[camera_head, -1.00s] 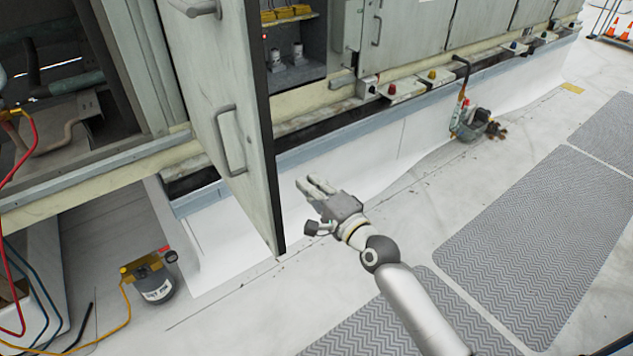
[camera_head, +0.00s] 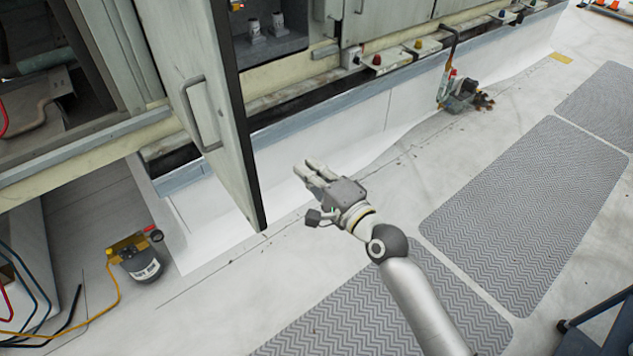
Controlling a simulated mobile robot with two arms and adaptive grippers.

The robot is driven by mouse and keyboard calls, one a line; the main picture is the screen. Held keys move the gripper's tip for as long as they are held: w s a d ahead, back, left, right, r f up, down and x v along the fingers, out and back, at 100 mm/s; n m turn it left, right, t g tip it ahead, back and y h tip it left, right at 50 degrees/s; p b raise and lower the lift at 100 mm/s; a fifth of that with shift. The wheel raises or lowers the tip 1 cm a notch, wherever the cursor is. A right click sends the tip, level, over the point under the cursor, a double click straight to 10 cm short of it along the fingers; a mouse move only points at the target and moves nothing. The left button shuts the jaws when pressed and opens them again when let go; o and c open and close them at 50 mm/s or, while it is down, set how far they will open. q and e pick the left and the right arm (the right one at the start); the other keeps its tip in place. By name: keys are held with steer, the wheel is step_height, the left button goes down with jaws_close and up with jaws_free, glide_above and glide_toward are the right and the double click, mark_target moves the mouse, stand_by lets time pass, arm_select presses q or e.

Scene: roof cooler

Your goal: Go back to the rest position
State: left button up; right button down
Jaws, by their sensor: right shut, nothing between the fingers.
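My right gripper (camera_head: 308,172) is in the middle of the head view, above the pale roof floor. It is shut and empty. Its arm reaches in from the bottom right. The open cabinet door (camera_head: 188,75) stands to its left, with a gap between them. The door's handle (camera_head: 196,115) faces left, away from the gripper. My left gripper is not in view.
The cooler cabinet (camera_head: 385,30) runs along the back. A grey pump canister (camera_head: 140,262) with a yellow hose stands at lower left. A small motor unit (camera_head: 462,95) sits by the curb. Grey ribbed mats (camera_head: 530,215) lie at right. A dark blue frame (camera_head: 600,325) is at lower right.

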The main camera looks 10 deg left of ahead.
steer(key=s+d+f+n+g+h, duration=0.15)
steer(key=s+d+f+h, duration=0.35)
steer(key=f, duration=0.9)
steer(key=s+d+f+n+g+h, duration=0.15)
steer(key=s+d+f, duration=0.25)
steer(key=d+f, duration=0.7)
steer(key=s+d+f+n+g+h, duration=0.1)
steer(key=s+d+f+g+h, duration=0.2)
steer(key=f, duration=1.3)
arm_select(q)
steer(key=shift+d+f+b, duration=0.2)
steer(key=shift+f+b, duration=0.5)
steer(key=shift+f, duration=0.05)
arm_select(e)
steer(key=s+d+f+n+g+h, duration=0.1)
steer(key=s+d+f, duration=0.3)
steer(key=s, duration=0.8)
steer(key=s+d+f+n+g+h, duration=0.1)
steer(key=s+d+f+n+g, duration=0.2)
steer(key=s+d+f, duration=0.2)
steer(key=s+d+f+n+g+h, duration=0.1)
steer(key=s+d+f+n, duration=0.2)
steer(key=s+f, duration=0.7)
steer(key=s+d, duration=0.2)
steer(key=s, duration=0.7)
steer(key=shift+g, duration=0.4)
steer(key=shift+w, duration=0.15)
